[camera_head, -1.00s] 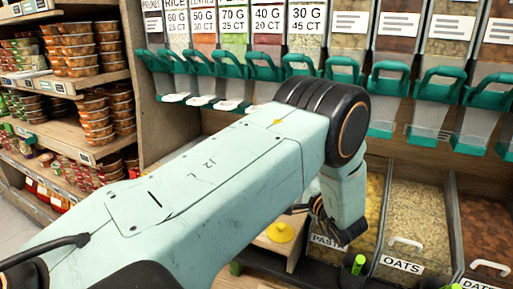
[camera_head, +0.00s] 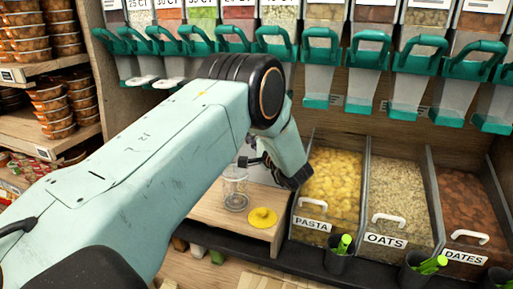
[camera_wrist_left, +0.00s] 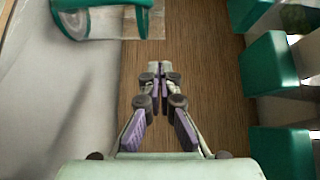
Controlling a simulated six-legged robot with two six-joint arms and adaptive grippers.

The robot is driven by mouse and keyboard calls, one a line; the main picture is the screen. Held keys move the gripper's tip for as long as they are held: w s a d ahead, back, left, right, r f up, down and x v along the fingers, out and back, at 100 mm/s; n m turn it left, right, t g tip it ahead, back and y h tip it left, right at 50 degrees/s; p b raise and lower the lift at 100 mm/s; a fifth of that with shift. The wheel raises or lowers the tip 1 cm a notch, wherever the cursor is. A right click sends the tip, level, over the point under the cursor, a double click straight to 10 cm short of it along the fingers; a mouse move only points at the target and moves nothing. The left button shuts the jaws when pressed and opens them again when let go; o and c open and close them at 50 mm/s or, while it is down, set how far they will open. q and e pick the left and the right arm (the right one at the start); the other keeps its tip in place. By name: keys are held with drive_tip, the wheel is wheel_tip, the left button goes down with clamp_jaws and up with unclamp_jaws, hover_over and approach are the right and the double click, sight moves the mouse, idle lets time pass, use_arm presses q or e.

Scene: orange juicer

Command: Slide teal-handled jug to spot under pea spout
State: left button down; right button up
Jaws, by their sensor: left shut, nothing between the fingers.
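A clear jar (camera_head: 235,188) stands on the low wooden stand, partly behind my left arm; I cannot see a teal handle on it. My left gripper (camera_head: 243,162) is just above and beside it, mostly hidden by my arm. In the left wrist view the gripper (camera_wrist_left: 155,72) is shut and empty over wood. A clear piece with a teal rim or handle (camera_wrist_left: 95,25) shows at the top left there; I cannot tell whether it is a jug or a dispenser. The dispenser with green contents (camera_head: 203,14), likely peas, is at the top. My right gripper is not in view.
Teal dispenser handles (camera_head: 274,40) line the back wall. A yellow lid (camera_head: 262,217) lies on the wooden stand (camera_head: 205,215). Pasta (camera_head: 333,185), oats (camera_head: 403,195) and dates (camera_head: 470,205) bins stand to the right, with dark cups (camera_head: 338,262) in front.

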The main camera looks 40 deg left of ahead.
use_arm(q)
drive_tip(key=a, duration=0.1)
drive_tip(key=s+a, duration=0.1)
drive_tip(key=a, duration=0.2)
drive_tip(key=shift+s+b, duration=0.25)
drive_tip(key=shift+b, duration=0.15)
drive_tip(key=shift+s+a+r, duration=0.1)
drive_tip(key=shift+s+a, duration=0.05)
drive_tip(key=shift+s+a+p, duration=0.2)
drive_tip(key=shift+a+p, duration=0.25)
drive_tip(key=shift+p, duration=0.15)
drive_tip(key=shift+s+a+p, duration=0.2)
drive_tip(key=shift+a+p, duration=0.25)
drive_tip(key=shift+p, duration=0.15)
